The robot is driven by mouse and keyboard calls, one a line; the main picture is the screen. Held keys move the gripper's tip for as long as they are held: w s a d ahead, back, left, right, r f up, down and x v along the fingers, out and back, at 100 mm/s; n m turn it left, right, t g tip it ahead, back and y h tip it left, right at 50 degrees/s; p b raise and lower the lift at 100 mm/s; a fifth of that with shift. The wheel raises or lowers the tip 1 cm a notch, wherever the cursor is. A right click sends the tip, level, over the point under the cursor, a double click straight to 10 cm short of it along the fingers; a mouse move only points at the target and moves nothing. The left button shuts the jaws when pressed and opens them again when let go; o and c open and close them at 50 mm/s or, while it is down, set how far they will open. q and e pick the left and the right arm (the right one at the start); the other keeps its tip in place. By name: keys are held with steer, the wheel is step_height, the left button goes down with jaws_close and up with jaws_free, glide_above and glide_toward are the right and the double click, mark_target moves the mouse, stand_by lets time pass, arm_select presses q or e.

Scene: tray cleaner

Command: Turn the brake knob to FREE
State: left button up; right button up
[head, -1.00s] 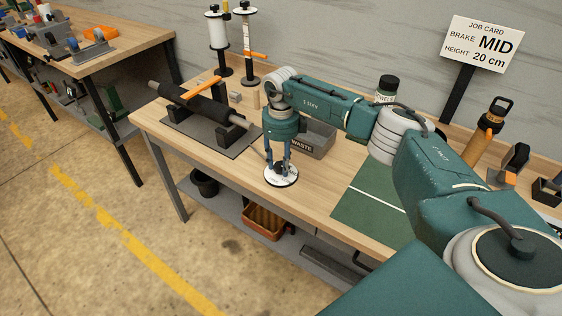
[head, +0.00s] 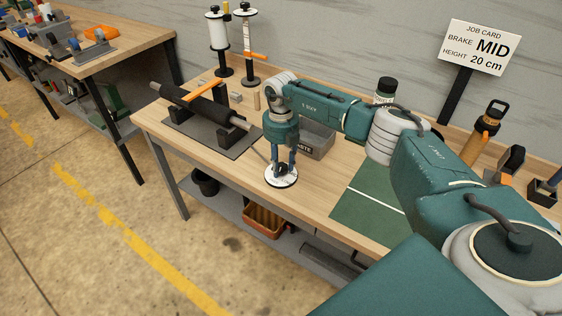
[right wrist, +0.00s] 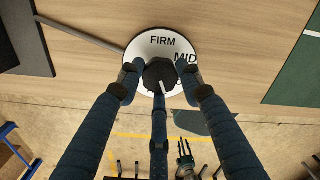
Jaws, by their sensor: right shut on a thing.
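The brake dial is a round white plate (head: 268,178) near the front edge of the bench. In the right wrist view the dial (right wrist: 140,48) shows FIRM at the top and MID at the right. No FREE label can be read; fingers hide part of the rim. The dark knob (right wrist: 159,73) sits at its centre. A short white mark on the knob points down in that view, away from FIRM. My right gripper (head: 281,174) reaches straight down over the dial. Its blue fingers (right wrist: 158,82) are shut around the knob.
A roller on a stand (head: 200,108) is left of the dial, with a flat bar running toward the dial. A grey WASTE bin (head: 318,143) is behind it. A green mat (head: 365,205) lies to the right. The job card (head: 480,46) reads BRAKE MID, HEIGHT 20 cm.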

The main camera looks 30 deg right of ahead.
mark_target(281, 166)
steer(key=m, duration=0.2)
steer(key=m+p, duration=0.1)
steer(key=m, duration=0.1)
steer(key=shift+w+r+m, duration=0.15)
steer(key=shift+m, duration=0.15)
steer(key=shift+d+p, duration=0.1)
steer(key=shift+p, duration=0.2)
steer(key=o, duration=1.1)
step_height(281, 166, up, 12)
steer(key=shift+f, duration=0.1)
